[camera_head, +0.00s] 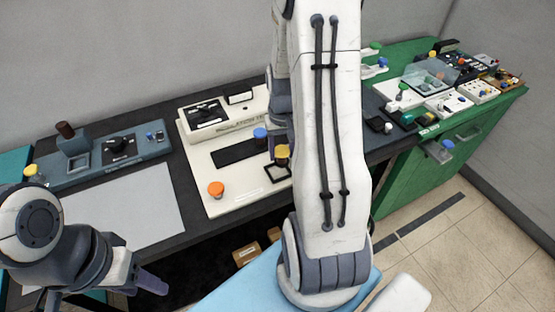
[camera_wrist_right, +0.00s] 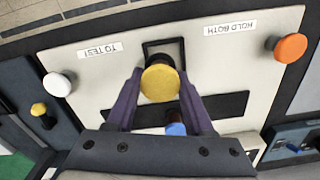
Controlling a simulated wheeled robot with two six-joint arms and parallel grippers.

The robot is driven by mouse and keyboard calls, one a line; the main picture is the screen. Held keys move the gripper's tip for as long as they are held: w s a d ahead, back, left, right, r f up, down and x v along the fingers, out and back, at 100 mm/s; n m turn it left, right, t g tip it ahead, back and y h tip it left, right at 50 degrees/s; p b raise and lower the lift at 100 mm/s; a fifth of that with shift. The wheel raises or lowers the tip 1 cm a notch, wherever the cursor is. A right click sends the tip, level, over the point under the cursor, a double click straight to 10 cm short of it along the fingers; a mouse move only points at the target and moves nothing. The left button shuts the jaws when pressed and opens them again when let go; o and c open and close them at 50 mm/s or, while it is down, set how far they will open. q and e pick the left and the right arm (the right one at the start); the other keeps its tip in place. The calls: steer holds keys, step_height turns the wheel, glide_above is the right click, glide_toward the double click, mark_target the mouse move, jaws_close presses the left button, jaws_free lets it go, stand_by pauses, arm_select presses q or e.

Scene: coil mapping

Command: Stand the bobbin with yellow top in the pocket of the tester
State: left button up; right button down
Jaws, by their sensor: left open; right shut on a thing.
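The bobbin with yellow top (camera_head: 282,152) is between the fingers of my right gripper (camera_wrist_right: 160,88); its round yellow top (camera_wrist_right: 160,83) faces the right wrist camera. My right gripper is shut on it. The tester (camera_wrist_right: 225,60) is a pale panel with labels "TO TEST" and "HOLD BOTH"; it also shows in the head view (camera_head: 222,165). Its pocket (camera_wrist_right: 182,50) is a black square frame, just beside and partly behind the bobbin in the right wrist view. I cannot tell the bobbin's height above it. My left gripper (camera_head: 143,278) is open and empty at the lower left.
A blue-topped piece (camera_head: 260,137) stands beside the dark strip. An orange button (camera_head: 216,189) and a white button (camera_wrist_right: 57,85) flank the pocket. A blue-grey device (camera_head: 110,155) is at the left, with a bare pale mat (camera_head: 130,208) before it. My right arm hides the middle.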

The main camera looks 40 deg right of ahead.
mark_target(278, 162)
steer(key=shift+w+a+f, duration=0.35)
steer(key=shift+w+f, duration=0.1)
steer(key=shift+f, duration=1.9)
steer(key=shift+f, duration=0.15)
steer(key=shift+c, duration=1.4)
jaws_free()
step_height(278, 162, up, 12)
steer(key=shift+r, duration=0.2)
